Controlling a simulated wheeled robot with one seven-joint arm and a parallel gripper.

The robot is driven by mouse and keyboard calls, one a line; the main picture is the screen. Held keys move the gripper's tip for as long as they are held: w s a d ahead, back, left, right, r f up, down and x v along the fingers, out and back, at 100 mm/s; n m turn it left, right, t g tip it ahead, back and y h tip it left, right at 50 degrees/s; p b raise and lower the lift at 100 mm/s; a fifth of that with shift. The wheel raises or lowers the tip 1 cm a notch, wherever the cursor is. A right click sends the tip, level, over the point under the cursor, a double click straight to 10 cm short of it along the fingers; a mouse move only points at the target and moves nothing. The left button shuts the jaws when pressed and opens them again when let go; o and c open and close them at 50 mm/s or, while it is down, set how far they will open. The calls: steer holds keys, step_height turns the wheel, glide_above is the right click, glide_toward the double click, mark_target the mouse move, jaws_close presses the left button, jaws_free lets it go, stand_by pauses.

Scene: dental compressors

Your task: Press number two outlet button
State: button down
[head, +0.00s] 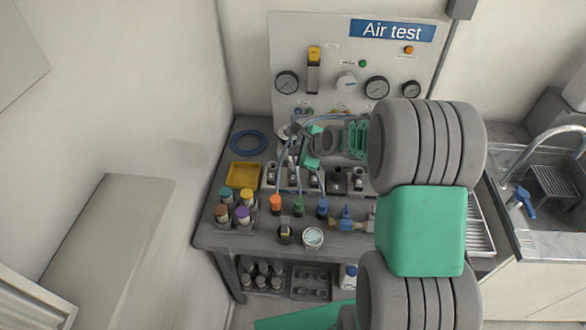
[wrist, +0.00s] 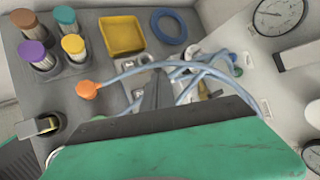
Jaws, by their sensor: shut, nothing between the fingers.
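A row of grey outlet blocks (head: 338,181) stands along the bench below the "Air test" panel. Several round dark and light fittings show on them. Their numbers are too small to read, so I cannot tell which is number two. My gripper (head: 291,150) is shut and empty, over the left part of this row, with its green body partly hiding the outlets. In the wrist view the dark fingertips (wrist: 155,92) are together among blue hoses (wrist: 190,66). I cannot tell whether they touch a button. An orange connector (wrist: 88,89) lies left of them.
Orange, green and blue connectors (head: 322,207) stand before the row. A yellow tray (head: 243,175), a blue ring (head: 248,143) and several colour-capped cylinders (head: 242,215) are at the left. Gauges (head: 377,89) are on the panel behind. A sink (head: 545,190) is at the right.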

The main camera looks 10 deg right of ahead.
mark_target(295, 179)
steer(key=shift+w+m, duration=0.15)
steer(key=shift+m, duration=0.15)
steer(key=shift+f, duration=0.1)
step_height(295, 179, down, 9)
steer(key=b, duration=0.6)
steer(key=shift+b, duration=0.35)
stand_by(1.4)
steer(key=shift+f, duration=0.25)
steer(key=shift+f+b, duration=0.55)
steer(key=shift+b, duration=0.05)
stand_by(0.5)
steer(key=shift+r, duration=0.15)
steer(key=shift+r+p, duration=0.75)
steer(key=shift+r, duration=0.05)
